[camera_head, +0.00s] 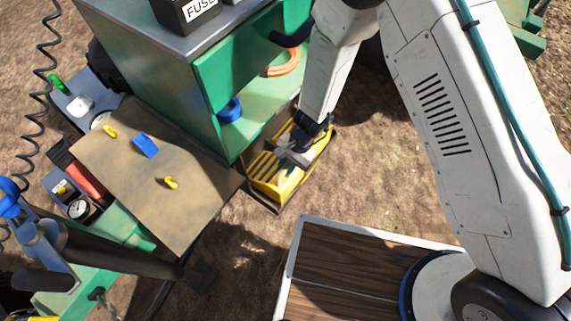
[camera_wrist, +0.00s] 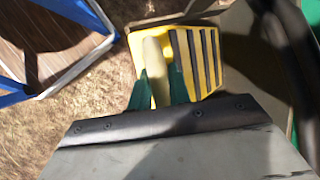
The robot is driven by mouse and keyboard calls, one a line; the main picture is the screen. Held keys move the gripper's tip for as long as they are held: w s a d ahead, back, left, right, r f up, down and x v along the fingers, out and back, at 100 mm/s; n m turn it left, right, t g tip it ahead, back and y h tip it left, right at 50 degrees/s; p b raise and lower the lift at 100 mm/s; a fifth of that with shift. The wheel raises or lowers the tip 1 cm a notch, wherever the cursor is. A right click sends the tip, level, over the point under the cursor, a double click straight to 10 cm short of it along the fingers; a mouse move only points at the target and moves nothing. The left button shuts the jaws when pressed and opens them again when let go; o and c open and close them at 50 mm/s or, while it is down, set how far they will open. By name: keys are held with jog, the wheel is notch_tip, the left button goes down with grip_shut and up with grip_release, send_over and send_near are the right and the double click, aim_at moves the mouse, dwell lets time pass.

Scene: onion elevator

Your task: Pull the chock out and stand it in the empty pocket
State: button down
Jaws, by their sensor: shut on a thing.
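The chock (camera_head: 289,187) is yellow with dark stripes and sits low beside the green cabinet, within a brown open-topped holder (camera_head: 279,209). In the wrist view the chock (camera_wrist: 207,58) fills the upper middle, its striped face to the right. My gripper (camera_head: 293,150) reaches down over it from above. In the wrist view the green fingers of my gripper (camera_wrist: 158,88) are shut on a pale yellow bar (camera_wrist: 152,55) at the chock's near side. My gripper partly hides the chock in the head view. I cannot make out an empty pocket in either view.
The green cabinet (camera_head: 205,95) stands left of my arm, with an orange coil (camera_head: 283,63) and a blue roll (camera_head: 230,110) on its shelf. A brown board (camera_head: 150,195) with small parts lies further left. Bare ground (camera_head: 400,175) is open to the right.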

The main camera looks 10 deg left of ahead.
jog(key=shift+w+a, duration=0.1)
jog(key=shift+w, duration=0.05)
jog(key=c, duration=1.2)
grip_release()
jog(key=shift+c, duration=0.2)
jog(key=v, duration=0.7)
jog(key=shift+r, duration=0.3)
